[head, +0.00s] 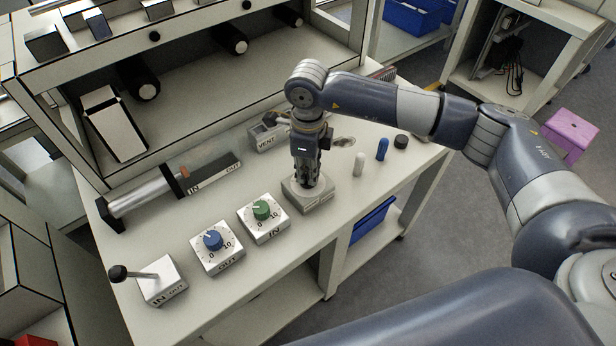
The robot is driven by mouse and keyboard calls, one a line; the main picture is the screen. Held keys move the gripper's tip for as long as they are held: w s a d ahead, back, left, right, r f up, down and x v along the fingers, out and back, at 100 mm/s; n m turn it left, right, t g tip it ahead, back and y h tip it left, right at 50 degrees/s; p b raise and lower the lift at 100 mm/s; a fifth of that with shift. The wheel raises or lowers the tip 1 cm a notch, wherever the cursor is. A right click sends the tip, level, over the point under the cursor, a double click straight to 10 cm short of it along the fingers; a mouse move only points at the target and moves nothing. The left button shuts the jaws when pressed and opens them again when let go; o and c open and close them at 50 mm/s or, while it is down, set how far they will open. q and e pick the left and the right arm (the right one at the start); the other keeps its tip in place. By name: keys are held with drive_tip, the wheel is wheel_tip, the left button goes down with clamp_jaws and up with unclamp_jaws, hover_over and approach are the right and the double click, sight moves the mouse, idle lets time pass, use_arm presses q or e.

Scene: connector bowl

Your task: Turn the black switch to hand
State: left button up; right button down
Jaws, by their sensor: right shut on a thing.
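My right gripper (308,181) reaches straight down onto a small grey switch box (316,203) near the middle of the table's front part. Its fingers are shut on the black switch on top of that box. The fingers hide most of the switch, so I cannot read its position or any label for hand. My left gripper is not in view.
Left of the switch box are a green dial (262,210), a blue dial (213,240) and a lever box (161,284). A VENT box (268,134) stands behind. A white peg (359,164), blue peg (382,149) and black knob (401,141) stand to the right.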

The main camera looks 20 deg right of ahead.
drive_tip(key=shift+n+b, duration=0.65)
drive_tip(key=shift+n, duration=0.15)
drive_tip(key=shift+r, duration=0.1)
drive_tip(key=c, duration=1.6)
unclamp_jaws()
drive_tip(key=shift+c, duration=0.2)
wheel_tip(320, 180, up, 12)
